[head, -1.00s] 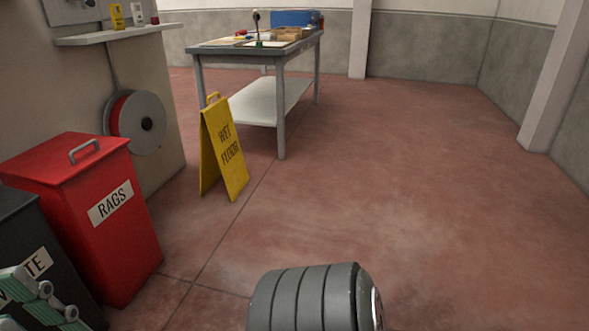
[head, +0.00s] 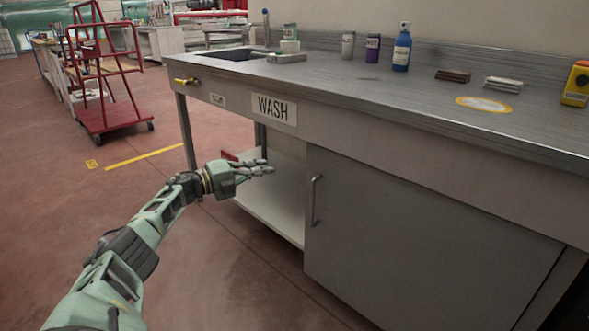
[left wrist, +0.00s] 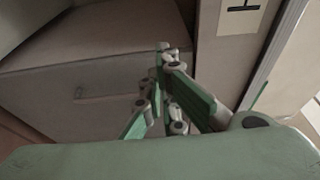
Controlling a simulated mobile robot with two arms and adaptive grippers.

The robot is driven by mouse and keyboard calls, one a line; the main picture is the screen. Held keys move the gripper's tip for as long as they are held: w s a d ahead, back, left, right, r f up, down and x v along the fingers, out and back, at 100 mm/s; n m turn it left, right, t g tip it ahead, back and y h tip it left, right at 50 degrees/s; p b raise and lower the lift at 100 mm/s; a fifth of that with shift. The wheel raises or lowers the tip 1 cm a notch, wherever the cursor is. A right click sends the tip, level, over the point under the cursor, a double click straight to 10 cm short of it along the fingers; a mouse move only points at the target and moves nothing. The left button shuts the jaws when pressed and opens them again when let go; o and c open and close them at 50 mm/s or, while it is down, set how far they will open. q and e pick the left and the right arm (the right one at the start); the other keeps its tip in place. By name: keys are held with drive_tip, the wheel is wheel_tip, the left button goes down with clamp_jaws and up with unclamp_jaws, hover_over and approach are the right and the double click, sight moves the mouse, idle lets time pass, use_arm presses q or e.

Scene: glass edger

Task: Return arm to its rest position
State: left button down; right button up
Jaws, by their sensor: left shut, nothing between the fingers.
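My left gripper (head: 262,169) is in the head view, with its green arm coming in from the lower left. It is empty, held out in front of the open shelf bay under the wash counter (head: 420,125). In the left wrist view the fingers of my left gripper (left wrist: 165,60) come together at their tips with nothing between them. A plain panel and part of a black-lettered label show behind them. My right gripper is in neither view.
The counter has a sink (head: 232,56) and a grey cabinet door (head: 420,230) below. A blue bottle (head: 402,50), a purple container (head: 372,50) and a yellow device (head: 577,84) stand on top. A red cart (head: 105,115) is at the upper left. Red floor lies open on the left.

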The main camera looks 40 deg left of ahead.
use_arm(q)
drive_tip(key=shift+s+a, duration=0.25)
drive_tip(key=shift+a, duration=0.05)
drive_tip(key=shift+d, duration=0.1)
